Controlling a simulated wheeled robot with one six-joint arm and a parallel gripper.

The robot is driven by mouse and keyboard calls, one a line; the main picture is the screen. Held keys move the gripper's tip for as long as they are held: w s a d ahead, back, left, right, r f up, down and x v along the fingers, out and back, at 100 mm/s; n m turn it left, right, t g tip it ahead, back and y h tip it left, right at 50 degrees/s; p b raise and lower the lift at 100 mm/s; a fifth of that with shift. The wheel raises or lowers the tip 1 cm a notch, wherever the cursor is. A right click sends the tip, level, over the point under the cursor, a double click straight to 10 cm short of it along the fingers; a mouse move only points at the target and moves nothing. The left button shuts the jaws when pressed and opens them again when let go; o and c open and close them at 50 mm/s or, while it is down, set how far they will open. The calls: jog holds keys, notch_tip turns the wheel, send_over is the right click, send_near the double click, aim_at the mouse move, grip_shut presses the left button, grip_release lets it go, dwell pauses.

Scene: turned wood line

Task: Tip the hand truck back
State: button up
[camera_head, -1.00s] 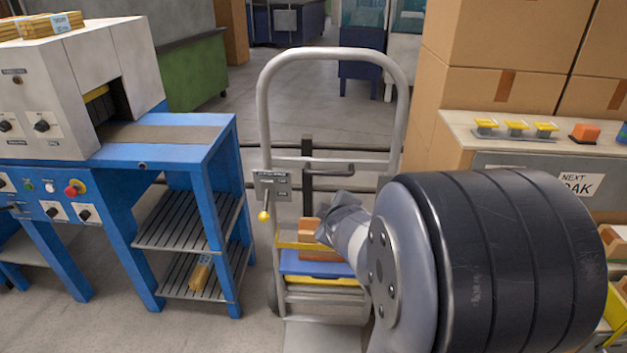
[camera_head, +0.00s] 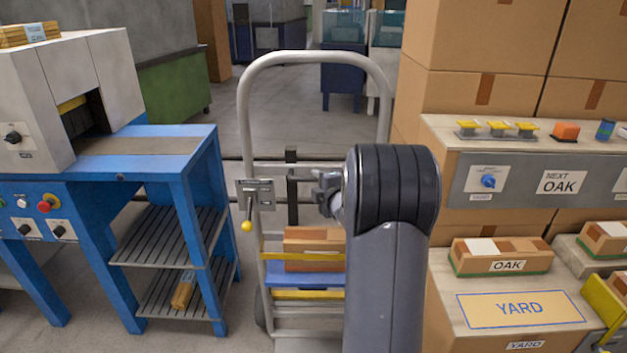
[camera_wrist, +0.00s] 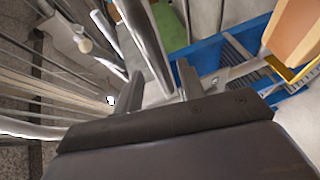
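The hand truck (camera_head: 246,110) stands upright in the middle of the head view, a grey tube frame with a looped top. A small grey plate (camera_head: 262,195) with a yellow-knobbed lever (camera_head: 247,225) is on its left side. A dark grip (camera_head: 300,179) sits at its crossbar. Boxes (camera_head: 312,240) and a blue tray (camera_head: 300,277) lie low on it. My gripper (camera_head: 322,190) is at the grip's right end. In the wrist view my gripper (camera_wrist: 160,82) has its fingers apart, with a grey bar (camera_wrist: 145,40) beyond the gap. I cannot tell whether it touches the truck.
A blue machine bench (camera_head: 175,165) with slatted shelves stands close on the left. A counter (camera_head: 440,135), stacked cartons (camera_head: 480,90) and a YARD stand (camera_head: 460,285) are on the right. Open floor (camera_head: 225,130) lies behind the truck.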

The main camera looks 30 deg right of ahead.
aim_at(315, 180)
jog(key=shift+x, duration=1.8)
jog(key=shift+c, duration=0.4)
grip_shut()
